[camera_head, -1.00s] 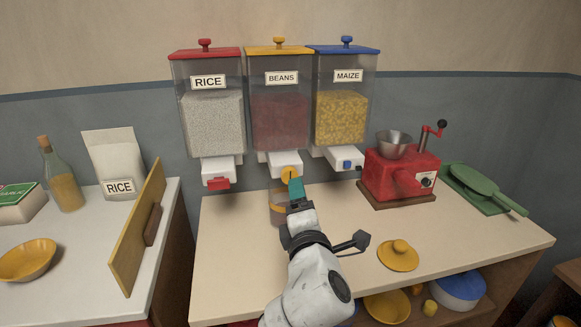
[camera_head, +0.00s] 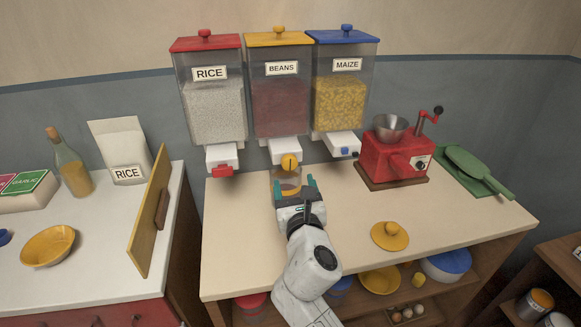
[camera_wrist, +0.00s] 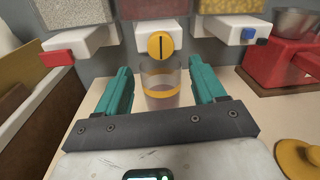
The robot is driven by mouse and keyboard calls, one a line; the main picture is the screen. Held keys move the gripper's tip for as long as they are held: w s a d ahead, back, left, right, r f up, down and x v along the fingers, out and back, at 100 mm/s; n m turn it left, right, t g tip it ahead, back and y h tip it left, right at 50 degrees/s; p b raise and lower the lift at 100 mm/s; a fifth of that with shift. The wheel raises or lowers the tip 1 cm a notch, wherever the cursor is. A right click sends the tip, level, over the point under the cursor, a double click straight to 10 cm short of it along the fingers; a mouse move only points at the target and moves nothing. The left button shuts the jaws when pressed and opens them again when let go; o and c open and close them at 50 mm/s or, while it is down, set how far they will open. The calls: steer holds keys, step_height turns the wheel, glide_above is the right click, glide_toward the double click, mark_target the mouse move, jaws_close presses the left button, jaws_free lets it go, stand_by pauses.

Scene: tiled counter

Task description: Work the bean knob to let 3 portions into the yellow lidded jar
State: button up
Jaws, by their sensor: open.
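The bean dispenser (camera_head: 281,104) hangs on the wall between the rice and maize ones, with a yellow lid and red beans inside. Its round yellow knob (camera_head: 289,162) shows a dark slot, upright in the wrist view (camera_wrist: 161,46). The clear jar with a yellow band (camera_wrist: 161,84) stands under the bean spout, partly hidden by my gripper in the head view. I cannot make out any beans in it. The yellow lid (camera_head: 390,236) lies apart on the counter, to the right.
The rice dispenser (camera_head: 211,100) with a red tap is at left, the maize dispenser (camera_head: 340,95) with a blue button at right. The counter's front right is clear.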

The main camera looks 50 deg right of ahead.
mark_target(290, 165)
steer(key=x, duration=0.7)
steer(key=shift+w+d, duration=0.1)
steer(key=c, duration=1)
